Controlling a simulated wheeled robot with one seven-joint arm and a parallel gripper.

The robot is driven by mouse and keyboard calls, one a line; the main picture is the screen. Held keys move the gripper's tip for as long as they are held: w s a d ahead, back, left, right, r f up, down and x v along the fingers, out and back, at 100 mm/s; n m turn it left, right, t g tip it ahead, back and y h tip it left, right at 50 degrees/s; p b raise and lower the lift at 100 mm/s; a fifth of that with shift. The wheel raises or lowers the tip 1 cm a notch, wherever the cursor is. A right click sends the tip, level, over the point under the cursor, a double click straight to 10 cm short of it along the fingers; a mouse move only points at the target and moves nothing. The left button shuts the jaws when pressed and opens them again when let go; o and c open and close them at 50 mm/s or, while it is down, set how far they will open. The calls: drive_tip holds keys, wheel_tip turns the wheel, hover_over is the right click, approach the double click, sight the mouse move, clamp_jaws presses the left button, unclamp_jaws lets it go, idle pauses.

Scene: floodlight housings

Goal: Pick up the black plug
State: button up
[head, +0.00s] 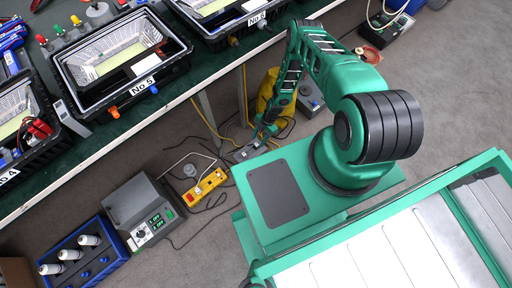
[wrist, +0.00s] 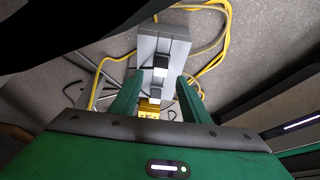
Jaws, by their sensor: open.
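In the wrist view a black plug (wrist: 161,66) sits on the light grey face of a box (wrist: 176,42). My gripper (wrist: 158,80) is open, with one green finger on each side of the line to the plug. The plug shows between and just beyond the fingertips; I see no contact. A smaller grey and dark piece and a yellow piece (wrist: 149,108) lie lower between the fingers. In the head view my gripper (head: 256,142) is low, near the floor beside the table; the plug is too small to make out there.
Yellow cable (wrist: 226,30) loops right of the box, and dark cables lie left. In the head view a yellow power strip (head: 205,187), a grey device (head: 145,212) and a blue crate (head: 85,256) stand on the floor. The table edge (head: 110,148) runs above them.

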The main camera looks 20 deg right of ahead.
sight(257, 144)
drive_tip(key=shift+d+x, duration=0.15)
drive_tip(key=shift+x, duration=0.85)
drive_tip(key=shift+d+x, duration=0.1)
drive_tip(key=shift+x, duration=0.95)
drive_tip(key=shift+w, duration=0.1)
drive_tip(key=shift+c, duration=0.7)
clamp_jaws()
